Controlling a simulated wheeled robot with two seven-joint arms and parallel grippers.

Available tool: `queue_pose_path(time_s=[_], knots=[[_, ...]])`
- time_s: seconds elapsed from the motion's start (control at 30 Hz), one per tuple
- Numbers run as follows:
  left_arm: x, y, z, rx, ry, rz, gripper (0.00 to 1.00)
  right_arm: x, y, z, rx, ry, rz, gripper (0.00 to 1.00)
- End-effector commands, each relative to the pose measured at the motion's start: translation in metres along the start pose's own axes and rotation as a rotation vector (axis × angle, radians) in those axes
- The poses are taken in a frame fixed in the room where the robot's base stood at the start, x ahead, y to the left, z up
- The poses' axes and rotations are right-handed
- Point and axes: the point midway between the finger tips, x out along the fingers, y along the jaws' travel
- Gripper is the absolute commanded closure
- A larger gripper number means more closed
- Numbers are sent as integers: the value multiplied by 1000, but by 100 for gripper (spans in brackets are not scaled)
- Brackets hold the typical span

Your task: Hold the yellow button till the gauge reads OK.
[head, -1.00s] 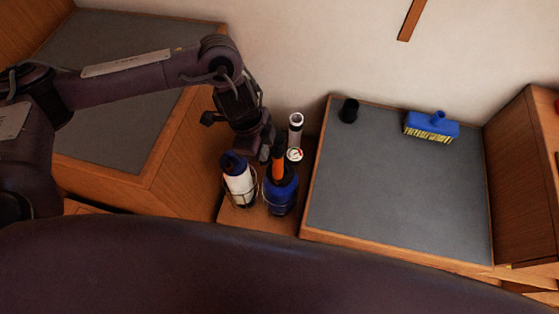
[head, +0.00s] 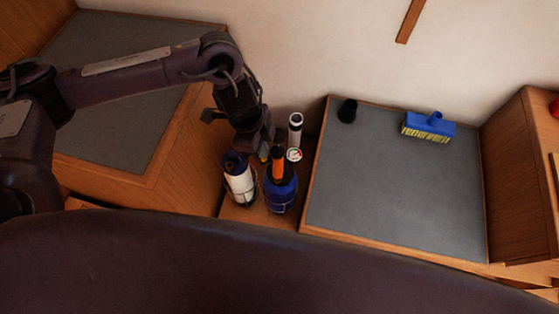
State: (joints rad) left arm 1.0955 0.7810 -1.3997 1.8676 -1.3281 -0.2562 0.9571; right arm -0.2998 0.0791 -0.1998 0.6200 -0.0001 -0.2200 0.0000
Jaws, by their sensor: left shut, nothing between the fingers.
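A small round white gauge (head: 294,155) with red and green marks sits on the low wooden shelf between the counters. Its reading is too small to tell. A small patch of yellow (head: 264,152), which may be the button, shows just left of the gauge, mostly hidden by my gripper and an orange-topped item. My left gripper (head: 266,152) reaches down over this spot, shut and empty. I cannot tell whether its tips touch the button. My right gripper is not in view.
A blue container with an orange-and-black top (head: 281,188) and a white bottle with a dark blue cap (head: 240,182) stand in wire holders in front. A white cylinder (head: 295,130) stands behind. A black cup (head: 347,111) and blue brush (head: 429,126) are on the right grey counter (head: 390,190).

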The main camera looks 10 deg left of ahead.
Motion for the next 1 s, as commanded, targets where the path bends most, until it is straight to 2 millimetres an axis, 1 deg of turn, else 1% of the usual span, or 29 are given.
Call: queue_pose_path(time_s=[0.27,1.0], knots=[[1,0,0,0,0,0,100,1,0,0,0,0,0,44],[16,0,3,1,0,1,100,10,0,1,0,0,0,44]])
